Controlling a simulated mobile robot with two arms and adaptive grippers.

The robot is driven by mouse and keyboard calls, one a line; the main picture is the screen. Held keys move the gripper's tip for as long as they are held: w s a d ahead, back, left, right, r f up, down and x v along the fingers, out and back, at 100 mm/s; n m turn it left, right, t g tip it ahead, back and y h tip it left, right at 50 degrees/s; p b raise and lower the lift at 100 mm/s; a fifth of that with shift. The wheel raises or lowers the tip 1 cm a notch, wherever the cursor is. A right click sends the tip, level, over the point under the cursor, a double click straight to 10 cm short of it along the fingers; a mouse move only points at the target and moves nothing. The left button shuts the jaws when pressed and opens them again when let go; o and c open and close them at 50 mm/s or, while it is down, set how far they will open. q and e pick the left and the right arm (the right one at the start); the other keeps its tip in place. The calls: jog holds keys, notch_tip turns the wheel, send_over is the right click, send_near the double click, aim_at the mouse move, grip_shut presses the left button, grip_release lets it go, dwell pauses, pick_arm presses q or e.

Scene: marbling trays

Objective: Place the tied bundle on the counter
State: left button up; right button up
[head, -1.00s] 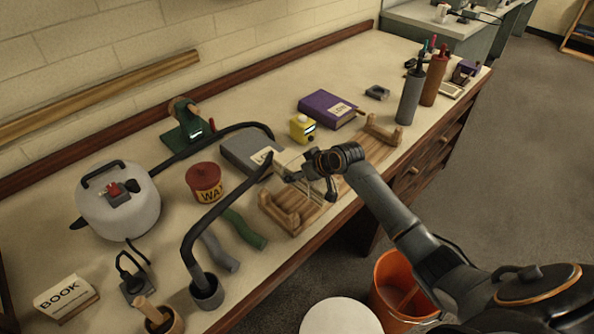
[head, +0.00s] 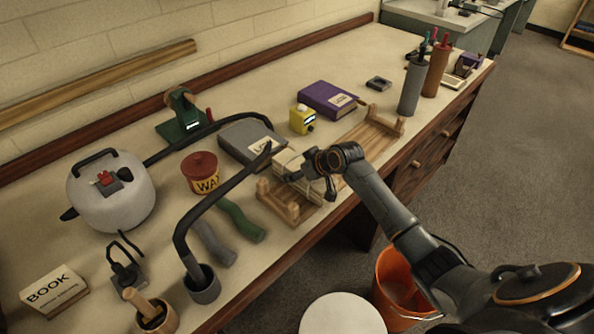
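The cream tied bundle (head: 286,162) is at my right gripper (head: 311,183), above the near end of a slatted wooden rack on the counter (head: 350,52). The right gripper's fingers are at the bundle's near right side and appear closed on it. The fingers and wrist hide part of the bundle, and the exact contact and the gap below it are hard to see. My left gripper is not in view.
The wooden rack (head: 379,128) runs along the counter's front. A grey book (head: 243,139) lies just behind the bundle, with a yellow bottle (head: 302,120) and purple book (head: 323,97) beyond. A dark curved tube (head: 215,196) arches close on the left.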

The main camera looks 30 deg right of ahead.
jog(key=shift+f, duration=0.15)
jog(key=o, duration=1.8)
jog(key=shift+c, duration=0.2)
jog(key=shift+f, duration=0.15)
jog(key=shift+s, duration=0.1)
jog(key=v, duration=1.2)
